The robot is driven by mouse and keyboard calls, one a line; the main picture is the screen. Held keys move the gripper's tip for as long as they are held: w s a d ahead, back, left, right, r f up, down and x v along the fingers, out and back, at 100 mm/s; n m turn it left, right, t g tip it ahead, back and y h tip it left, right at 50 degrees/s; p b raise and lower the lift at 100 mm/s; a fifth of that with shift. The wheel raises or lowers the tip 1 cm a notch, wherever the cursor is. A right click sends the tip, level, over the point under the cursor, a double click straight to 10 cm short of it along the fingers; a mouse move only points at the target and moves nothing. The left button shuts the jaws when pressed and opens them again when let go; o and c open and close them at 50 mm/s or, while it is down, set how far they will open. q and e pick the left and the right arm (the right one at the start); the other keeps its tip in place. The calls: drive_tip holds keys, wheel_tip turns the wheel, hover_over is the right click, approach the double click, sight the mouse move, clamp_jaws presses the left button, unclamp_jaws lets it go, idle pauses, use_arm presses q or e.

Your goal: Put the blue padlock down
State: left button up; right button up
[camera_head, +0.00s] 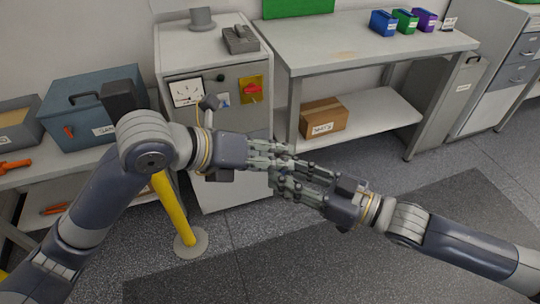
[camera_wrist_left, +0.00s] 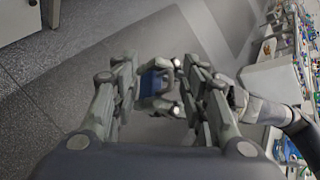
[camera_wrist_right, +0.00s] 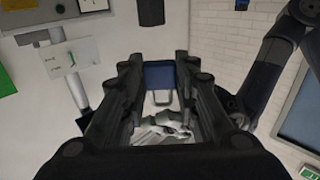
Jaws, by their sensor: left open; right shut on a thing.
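The blue padlock (camera_wrist_left: 153,82) shows between the fingers of my left gripper (camera_wrist_left: 158,70) in the left wrist view. In the right wrist view the blue padlock (camera_wrist_right: 158,75) sits between the fingers of my right gripper (camera_wrist_right: 157,65), with its metal shackle towards the camera. My right gripper (camera_head: 277,178) is shut on it and holds it in the air. My left gripper (camera_head: 287,155) is open, with its fingers close to the right ones. I cannot tell whether it touches the padlock. In the head view the fingers hide the padlock.
A grey cabinet (camera_head: 228,85) with a gauge and red switch stands behind the grippers. A workbench (camera_head: 340,50) at the back has much clear top. Its lower shelf bears a cardboard box (camera_head: 323,118). A yellow post (camera_head: 173,212) stands below my left arm. A blue-grey toolbox (camera_head: 75,125) is at left.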

use_arm(q)
clamp_jaws()
use_arm(e)
drive_tip(key=o, duration=1)
drive_tip(key=shift+c, duration=0.2)
